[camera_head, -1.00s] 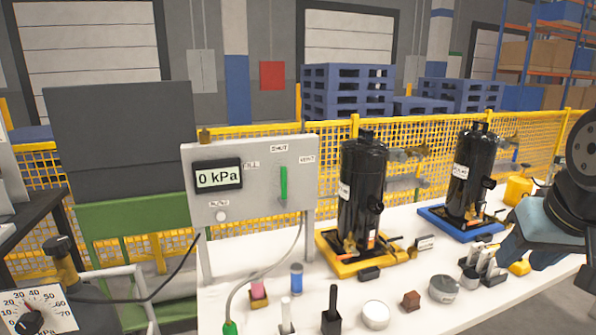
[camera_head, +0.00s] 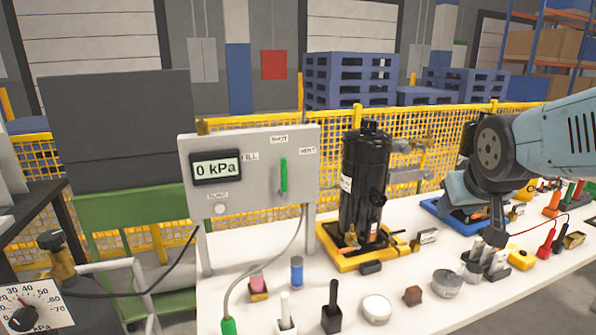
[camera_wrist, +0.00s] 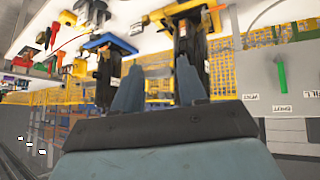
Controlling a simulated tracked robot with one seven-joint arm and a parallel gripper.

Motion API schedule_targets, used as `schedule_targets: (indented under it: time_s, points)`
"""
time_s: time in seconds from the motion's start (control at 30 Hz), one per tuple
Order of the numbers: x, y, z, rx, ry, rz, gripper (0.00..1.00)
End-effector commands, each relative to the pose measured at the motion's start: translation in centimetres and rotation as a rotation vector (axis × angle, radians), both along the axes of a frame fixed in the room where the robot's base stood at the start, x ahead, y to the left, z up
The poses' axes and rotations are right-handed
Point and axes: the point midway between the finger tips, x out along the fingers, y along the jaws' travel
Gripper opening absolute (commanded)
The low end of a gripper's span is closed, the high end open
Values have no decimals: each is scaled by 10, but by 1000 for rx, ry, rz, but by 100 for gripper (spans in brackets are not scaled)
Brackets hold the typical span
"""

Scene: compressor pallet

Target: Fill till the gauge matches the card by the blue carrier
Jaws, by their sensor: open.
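The gauge (camera_head: 217,169) on the grey panel (camera_head: 246,140) reads 0 kPa. Its green lever (camera_head: 284,177) stands upright, under the SHUT label; FILL is at left, VENT at right. The lever also shows, upside down, in the wrist view (camera_wrist: 282,76). The blue carrier (camera_head: 437,207) is partly hidden behind my arm, as is its black compressor. A small card (camera_head: 517,211) stands by it, its text too small to read. My gripper (camera_wrist: 158,88) is open and empty, right of the panel and apart from the lever.
A yellow carrier (camera_head: 372,262) with a black compressor (camera_head: 362,185) stands between the panel and my arm, with its own card (camera_head: 427,236). Several small items, including a white round tin (camera_head: 376,308), line the table's front. A dial (camera_head: 28,305) is at lower left.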

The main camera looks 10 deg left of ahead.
Motion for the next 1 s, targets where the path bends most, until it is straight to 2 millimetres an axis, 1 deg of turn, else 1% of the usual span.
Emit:
schedule_targets:
  time_s: [0.03,0.1,0.17,0.2,0.27,0.3,0.37,0.4,0.47,0.5,0.63,0.7,0.8,0.9,1.0]
  points:
    - [18,13,-6,-10,-25,36,42]
    - [40,32,-12,-15,-75,89,42]
    - [58,49,-17,-15,-116,135,42]
    - [69,61,-21,-12,-144,166,42]
    - [83,80,-26,-4,-187,213,42]
    - [93,93,-30,4,-215,244,42]
    - [105,113,-35,22,-256,289,42]
    - [112,126,-39,35,-284,318,42]
    - [122,145,-45,59,-325,360,42]
    - [127,159,-48,79,-353,387,42]
    - [139,203,-58,157,-445,469,42]
    - [142,226,-61,206,-495,508,42]
    - [144,255,-65,286,-564,551,42]
    - [143,278,-65,361,-626,577,42]
    - [141,294,-64,424,-675,592,42]
